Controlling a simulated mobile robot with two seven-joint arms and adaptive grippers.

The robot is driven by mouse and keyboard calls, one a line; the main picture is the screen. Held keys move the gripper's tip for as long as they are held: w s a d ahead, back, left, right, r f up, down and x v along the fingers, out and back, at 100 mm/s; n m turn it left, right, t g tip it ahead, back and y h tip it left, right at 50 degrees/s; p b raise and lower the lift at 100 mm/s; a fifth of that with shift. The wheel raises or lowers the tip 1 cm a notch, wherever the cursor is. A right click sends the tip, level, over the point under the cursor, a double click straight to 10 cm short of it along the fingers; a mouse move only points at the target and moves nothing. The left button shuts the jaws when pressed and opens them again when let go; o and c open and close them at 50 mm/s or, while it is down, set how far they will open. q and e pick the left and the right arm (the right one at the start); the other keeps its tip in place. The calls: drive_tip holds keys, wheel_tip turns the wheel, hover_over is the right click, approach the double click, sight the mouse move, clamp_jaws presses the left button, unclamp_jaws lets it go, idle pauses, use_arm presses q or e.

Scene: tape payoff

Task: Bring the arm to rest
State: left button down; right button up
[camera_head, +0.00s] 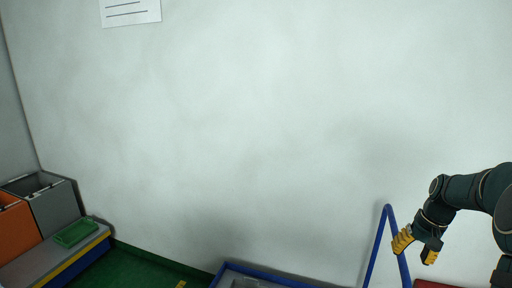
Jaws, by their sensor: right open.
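My right arm comes in from the right edge, dark with yellow fingers. My right gripper (416,252) is open, with its two yellow fingertips apart and nothing visible between them. It hangs pointing down and to the left, in front of a blue upright frame (378,243) in the picture. I cannot tell whether it touches that frame. My left arm and gripper are not in view.
A blue-edged surface (262,273) is cut off at the bottom. At the lower left, a grey bin (55,211) and an orange bin (15,228) stand by a green tray (76,233) on a bench. The pale wall (230,120) behind is bare except for a paper sheet (130,11).

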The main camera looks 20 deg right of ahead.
drive_tip(key=w+a+f+n, duration=0.1)
drive_tip(key=w+a+f, duration=0.2)
drive_tip(key=a+f, duration=0.35)
drive_tip(key=w+a+f+n+y, duration=0.1)
drive_tip(key=w+a+f, duration=0.2)
drive_tip(key=a+f, duration=0.35)
drive_tip(key=w+a+f+n, duration=0.1)
drive_tip(key=w+a+f, duration=0.1)
drive_tip(key=a+f, duration=0.5)
drive_tip(key=s+a+f+n, duration=0.1)
drive_tip(key=s+a+f, duration=0.2)
drive_tip(key=a, duration=0.5)
drive_tip(key=s+a+f+n+y, duration=0.1)
drive_tip(key=s+a+f, duration=0.2)
drive_tip(key=a, duration=0.6)
drive_tip(key=s+a+f+n, duration=0.1)
drive_tip(key=s+a+f, duration=0.2)
drive_tip(key=a, duration=0.6)
drive_tip(key=shift+s+t+b, duration=0.3)
drive_tip(key=shift+s, duration=0.85)
drive_tip(key=shift+c, duration=1)
drive_tip(key=shift+d, duration=0.1)
